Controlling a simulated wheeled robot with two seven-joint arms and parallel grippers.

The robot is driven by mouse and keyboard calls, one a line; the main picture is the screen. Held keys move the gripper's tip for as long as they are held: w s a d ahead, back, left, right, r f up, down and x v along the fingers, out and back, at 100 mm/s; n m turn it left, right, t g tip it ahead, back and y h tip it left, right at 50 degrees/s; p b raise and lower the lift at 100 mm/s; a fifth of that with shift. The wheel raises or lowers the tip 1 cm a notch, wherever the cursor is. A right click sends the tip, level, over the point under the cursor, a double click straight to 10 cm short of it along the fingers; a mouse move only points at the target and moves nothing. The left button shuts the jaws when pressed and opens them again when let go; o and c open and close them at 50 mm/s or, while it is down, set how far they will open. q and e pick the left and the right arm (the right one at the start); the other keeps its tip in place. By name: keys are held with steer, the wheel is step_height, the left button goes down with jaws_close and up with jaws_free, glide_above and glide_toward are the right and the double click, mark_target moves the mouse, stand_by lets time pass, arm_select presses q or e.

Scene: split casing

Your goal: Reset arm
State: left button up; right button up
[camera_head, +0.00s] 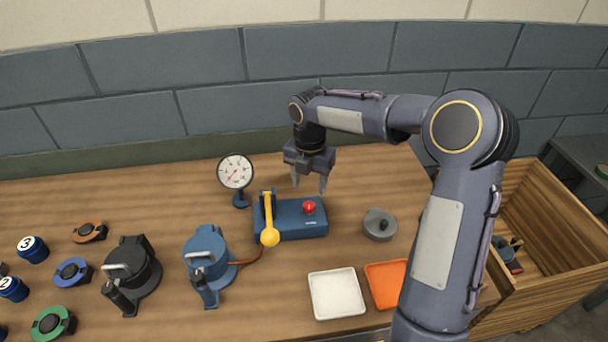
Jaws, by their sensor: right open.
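My right arm reaches in from the lower right and bends over the table. My right gripper (309,184) points down with its two fingers apart and nothing between them. It hangs above or just behind the blue control box (300,228), which has a red button (309,207) and a yellow-knobbed lever (269,220). I cannot tell its exact height over the box. My left gripper does not show.
A dial gauge (235,172) stands left of the box. Blue (207,262) and black (131,270) casings sit at left. A grey lidded part (379,225), white tray (337,294) and orange tray (384,283) lie right. A wooden crate (565,285) stands far right.

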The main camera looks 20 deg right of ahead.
steer(key=s+r+m+t+y, duration=0.1)
steer(key=s+r+m, duration=0.3)
steer(key=s+m, duration=0.35)
steer(key=s+r+m+t+y, duration=0.15)
steer(key=s+r+m, duration=0.25)
steer(key=s+m, duration=0.4)
steer(key=s+a+f+m+t, duration=0.1)
steer(key=s+a+m, duration=0.1)
steer(key=s+m, duration=0.4)
steer(key=s+a+f+m+t+y, duration=0.1)
steer(key=s+m+t, duration=0.1)
steer(key=s+m, duration=0.4)
steer(key=shift+s+a+f+m, duration=0.2)
steer(key=shift+a+m, duration=0.2)
steer(key=shift+m, duration=0.05)
